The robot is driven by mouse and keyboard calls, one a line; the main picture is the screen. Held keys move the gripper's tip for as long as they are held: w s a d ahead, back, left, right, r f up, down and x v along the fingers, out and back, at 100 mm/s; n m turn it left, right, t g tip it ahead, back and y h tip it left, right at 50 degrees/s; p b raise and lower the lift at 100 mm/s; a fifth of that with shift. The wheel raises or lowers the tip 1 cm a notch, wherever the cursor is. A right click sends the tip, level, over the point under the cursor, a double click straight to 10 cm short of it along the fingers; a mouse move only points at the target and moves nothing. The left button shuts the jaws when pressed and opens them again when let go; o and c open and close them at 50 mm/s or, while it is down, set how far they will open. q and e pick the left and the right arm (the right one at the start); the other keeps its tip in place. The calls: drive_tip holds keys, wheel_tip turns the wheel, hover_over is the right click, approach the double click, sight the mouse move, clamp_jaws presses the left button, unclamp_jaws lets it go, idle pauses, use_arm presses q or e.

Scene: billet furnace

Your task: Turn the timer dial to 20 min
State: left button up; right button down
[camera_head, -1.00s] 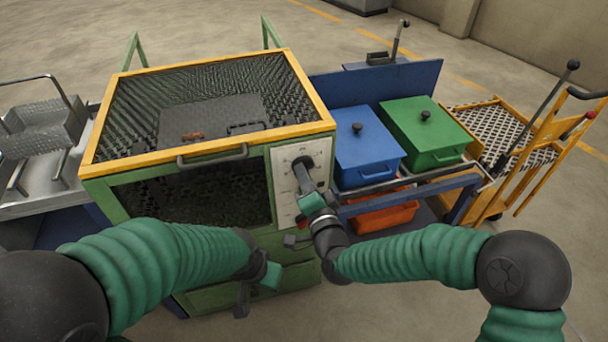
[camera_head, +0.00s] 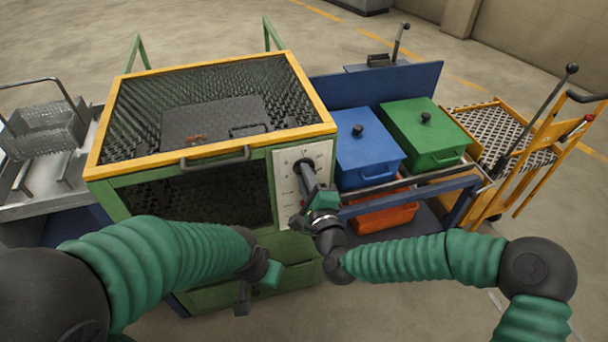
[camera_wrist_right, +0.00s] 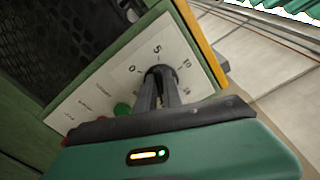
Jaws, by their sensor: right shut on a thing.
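The black timer dial (camera_head: 304,161) is on the white panel (camera_head: 287,184) at the front right of the green furnace. My right gripper (camera_head: 305,172) reaches up to it, shut on it, and hides most of it. In the right wrist view the dial (camera_wrist_right: 157,71) sits between the fingers (camera_wrist_right: 162,92) of that gripper. The marks 0, 5, 10 and 15 show around it; the pointer and any 20 mark cannot be made out.
A green button (camera_wrist_right: 122,109) and a red one (camera_wrist_right: 101,112) are on the panel near the dial. A yellow-framed mesh lid (camera_head: 215,160) with a handle tops the furnace. Blue (camera_head: 366,150) and green (camera_head: 425,130) lidded boxes stand close to the right of the panel.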

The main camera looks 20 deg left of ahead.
drive_tip(key=shift+w+d+m, duration=0.25)
drive_tip(key=shift+m, duration=0.45)
drive_tip(key=shift+f, duration=0.1)
drive_tip(key=c, duration=1.5)
unclamp_jaws()
drive_tip(key=shift+w+f, duration=0.1)
drive_tip(key=shift+f, duration=0.05)
drive_tip(key=shift+s+a, duration=0.1)
drive_tip(key=shift+s, duration=0.1)
drive_tip(key=p+v, duration=0.7)
drive_tip(key=v, duration=0.9)
drive_tip(key=shift+s+d, duration=0.25)
